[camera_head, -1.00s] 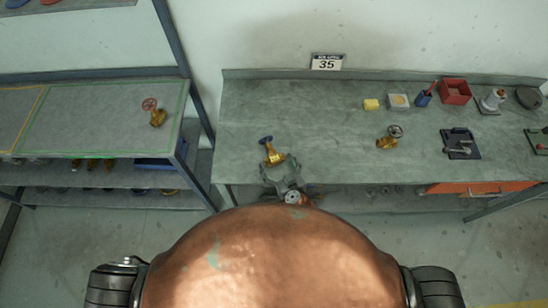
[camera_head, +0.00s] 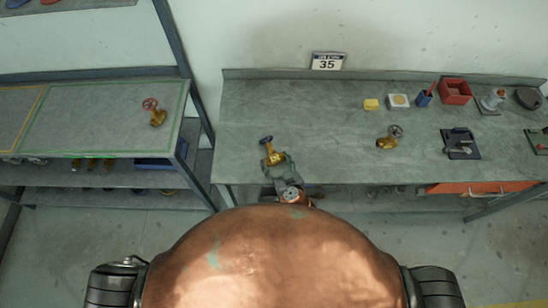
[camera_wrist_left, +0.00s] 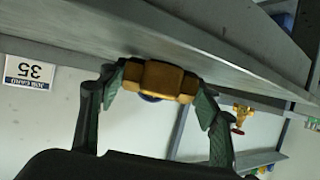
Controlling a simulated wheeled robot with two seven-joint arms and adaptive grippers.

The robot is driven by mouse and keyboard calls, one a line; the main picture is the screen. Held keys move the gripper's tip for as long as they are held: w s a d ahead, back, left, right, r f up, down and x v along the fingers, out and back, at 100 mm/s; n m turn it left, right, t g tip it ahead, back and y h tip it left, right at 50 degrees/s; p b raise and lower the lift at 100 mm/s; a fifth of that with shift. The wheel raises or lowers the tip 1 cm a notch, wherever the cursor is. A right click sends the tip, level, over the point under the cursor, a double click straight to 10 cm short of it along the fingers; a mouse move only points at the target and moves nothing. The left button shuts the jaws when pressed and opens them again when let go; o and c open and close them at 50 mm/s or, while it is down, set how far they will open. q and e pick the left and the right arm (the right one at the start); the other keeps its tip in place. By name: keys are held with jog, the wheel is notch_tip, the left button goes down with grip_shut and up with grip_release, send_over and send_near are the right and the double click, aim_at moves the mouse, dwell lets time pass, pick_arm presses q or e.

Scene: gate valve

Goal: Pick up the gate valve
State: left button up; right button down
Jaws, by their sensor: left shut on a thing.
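A brass gate valve with a blue handwheel (camera_head: 272,155) is at the front left of the bench, its wheel pointing away from me. My left gripper (camera_head: 275,162) is shut on its body from the near side. In the left wrist view the gripper (camera_wrist_left: 157,92) has one finger on each side of the brass body (camera_wrist_left: 160,79), close to the bench surface. The blue wheel is mostly hidden there. I cannot tell whether the valve touches the bench. My right gripper is not in view.
Another brass valve with a dark wheel (camera_head: 388,142) lies mid-bench. A red-wheeled valve (camera_head: 155,116) stands on the left shelf (camera_head: 90,125). The bench's middle (camera_head: 320,125) is clear.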

pick_arm(q)
jog(key=shift+r, duration=0.1)
jog(key=shift+c, duration=0.8)
notch_tip(320, 180, up, 9)
jog(key=shift+f+p, duration=0.1)
jog(key=shift+p, duration=0.3)
jog(key=shift+r, duration=0.65)
jog(key=shift+p, duration=0.85)
jog(key=shift+f, duration=0.3)
